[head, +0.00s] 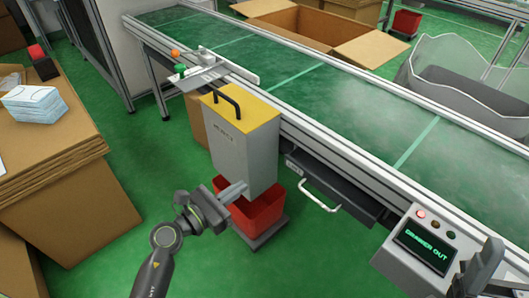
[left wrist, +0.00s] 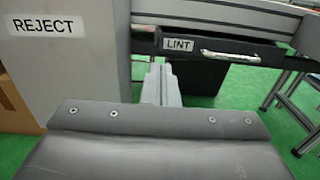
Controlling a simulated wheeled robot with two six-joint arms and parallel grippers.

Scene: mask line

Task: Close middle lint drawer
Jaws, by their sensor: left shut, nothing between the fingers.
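The lint drawer (head: 330,186) is a dark box under the conveyor's near side, with a pale bar handle (head: 319,199). It appears to stick out past the rail; how far is hard to tell. In the left wrist view, its black front (left wrist: 205,68) carries a LINT label (left wrist: 181,44) and the handle (left wrist: 230,56). My left gripper (head: 242,188) is shut and empty, left of the drawer and in front of the reject box. Its fingers (left wrist: 161,83) show below the label. A grey part at the lower right (head: 486,264) may be my right gripper; its fingers are unclear.
A grey reject box (head: 238,150) with a yellow top stands left of the drawer, above a red bin (head: 258,208). A control box (head: 425,245) reading DRAWER OUT sits right of the drawer. Cartons (head: 60,150) stand at left. Green floor before the drawer is clear.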

